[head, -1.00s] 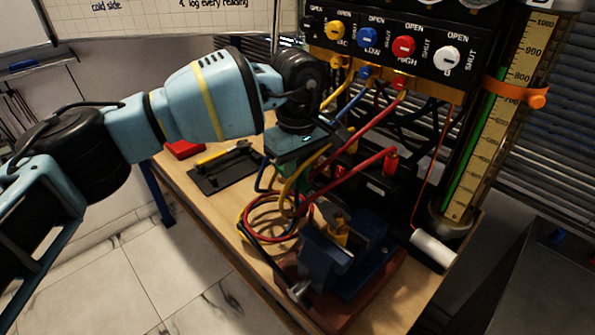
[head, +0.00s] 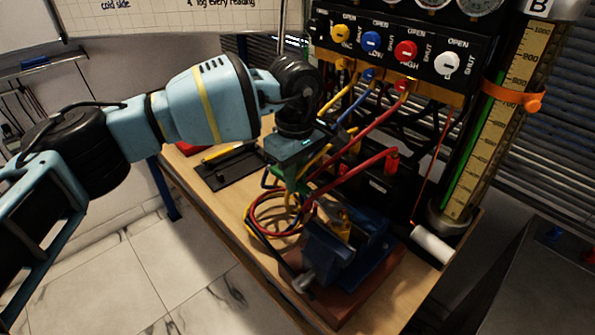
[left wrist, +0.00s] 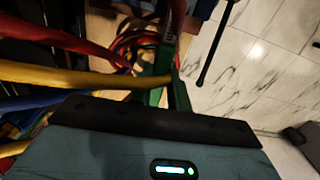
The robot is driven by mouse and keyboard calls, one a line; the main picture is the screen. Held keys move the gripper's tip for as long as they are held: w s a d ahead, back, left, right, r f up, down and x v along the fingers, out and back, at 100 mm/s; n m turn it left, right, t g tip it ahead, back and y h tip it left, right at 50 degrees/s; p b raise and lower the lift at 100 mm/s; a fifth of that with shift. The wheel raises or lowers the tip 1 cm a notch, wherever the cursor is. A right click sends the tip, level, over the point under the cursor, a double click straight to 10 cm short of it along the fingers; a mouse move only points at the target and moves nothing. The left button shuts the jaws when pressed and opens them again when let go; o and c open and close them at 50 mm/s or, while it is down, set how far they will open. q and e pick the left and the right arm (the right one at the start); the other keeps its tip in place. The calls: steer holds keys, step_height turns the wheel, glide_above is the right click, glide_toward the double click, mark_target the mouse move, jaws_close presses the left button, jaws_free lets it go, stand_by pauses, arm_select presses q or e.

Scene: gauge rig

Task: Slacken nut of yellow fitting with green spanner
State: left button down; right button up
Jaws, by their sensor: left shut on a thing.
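The green spanner (head: 271,177) is in my left gripper (head: 296,168), which is shut on it above the bench, above and to the left of the blue vise (head: 341,250). In the left wrist view green metal of the spanner (left wrist: 166,62) shows beyond the black edge of my gripper. The yellow fitting (head: 341,229) stands in the vise jaws, apart from the spanner. Its nut is too small and dark to make out. My right gripper is not in view.
Coiled red, yellow and blue hoses (head: 270,211) lie beside the vise, and hoses run close by my gripper to the valve panel (head: 392,48). A black tool tray (head: 228,171) lies at left. A tall gauge tube (head: 497,120) stands at right.

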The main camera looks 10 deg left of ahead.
arm_select(q)
steer(key=shift+s+a+r+n+p, duration=0.1)
steer(key=shift+s+a+n+p, duration=0.1)
steer(key=shift+s+n+p, duration=0.15)
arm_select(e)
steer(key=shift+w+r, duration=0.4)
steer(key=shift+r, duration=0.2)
